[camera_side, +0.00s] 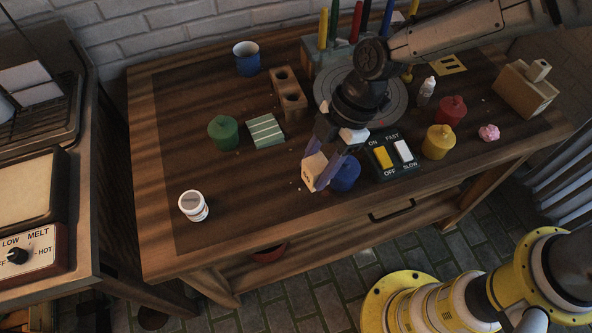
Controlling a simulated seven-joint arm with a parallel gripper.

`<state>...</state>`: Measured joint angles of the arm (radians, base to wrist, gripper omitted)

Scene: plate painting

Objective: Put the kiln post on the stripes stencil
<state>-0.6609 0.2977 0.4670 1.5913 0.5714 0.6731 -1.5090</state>
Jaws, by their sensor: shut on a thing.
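The kiln post appears to be the cream block (313,171) held between the blue-purple fingers of my gripper (318,174). My gripper is shut on it, near the front edge of the table. The block looks tilted; I cannot tell whether it touches the tabletop. The stripes stencil (265,131) is a green piece with pale stripes, lying on the dark table area to the left of and behind the block. Nothing lies on the stencil, and the gripper is clear of it. The fingers hide part of the block.
A green pot (223,132) stands just left of the stencil, and a brown two-hole block (289,95) behind it. A blue pot (346,174) is close right of my gripper. A switch box (394,156) is further right. A white jar (193,205) stands front left, with free table around it.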

